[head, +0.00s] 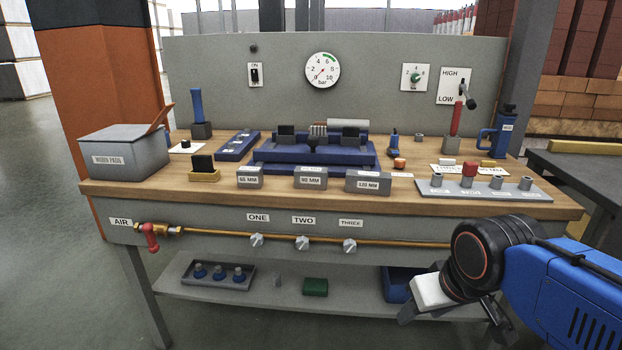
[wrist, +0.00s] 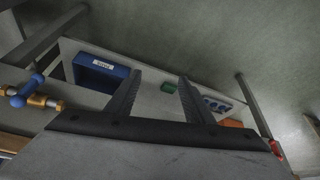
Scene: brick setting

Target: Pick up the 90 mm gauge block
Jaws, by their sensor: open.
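The 90 mm gauge block (head: 311,177) is a grey block with a white label, lying on the wooden bench top near its front edge. It sits between a shorter block (head: 249,177) on the left and the 120 mm block (head: 368,180) on the right, apart from both. My gripper (head: 450,318) is at the lower right of the head view, in front of the bench and below its top. In the wrist view my gripper (wrist: 160,76) has its two dark fingers apart with nothing between them. The gauge block does not show there.
A blue fixture (head: 314,158) stands behind the blocks. A grey tray with posts (head: 485,190) is to their right, a grey bin (head: 122,152) far left. Valve knobs and a brass pipe (head: 380,243) run along the front. The lower shelf holds a blue bin (wrist: 100,72).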

